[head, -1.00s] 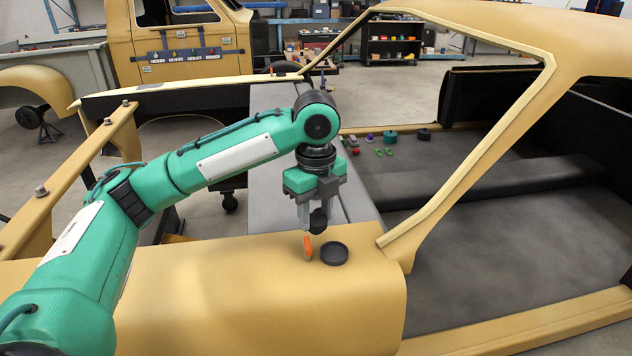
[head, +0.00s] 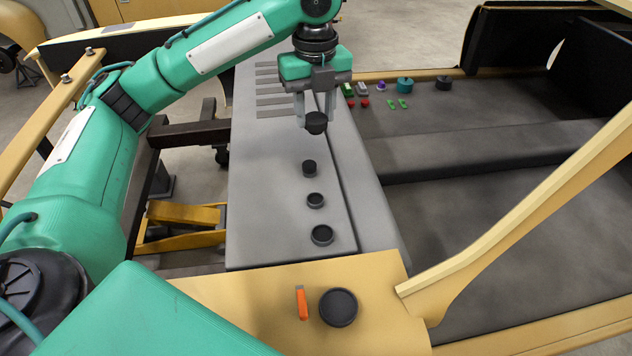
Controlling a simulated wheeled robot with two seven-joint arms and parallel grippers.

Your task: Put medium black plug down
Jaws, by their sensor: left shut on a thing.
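A black round plug (head: 316,124) is between the fingers of my left gripper (head: 316,112), which is shut on it. The gripper points down over the grey panel (head: 270,190). The plug appears to be above the panel; the exact gap is hard to tell. Three other black round pieces of differing size stand in a row on the panel: a small one (head: 309,168), another (head: 316,200) and a wider one (head: 322,235). My right gripper is not in view.
A large black disc (head: 338,307) and an orange piece (head: 301,303) lie on the tan body panel in front. Slots mark the panel's far left. Small coloured parts and a teal cylinder (head: 404,84) sit on the dark floor beyond. A tan pillar (head: 530,210) rises at right.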

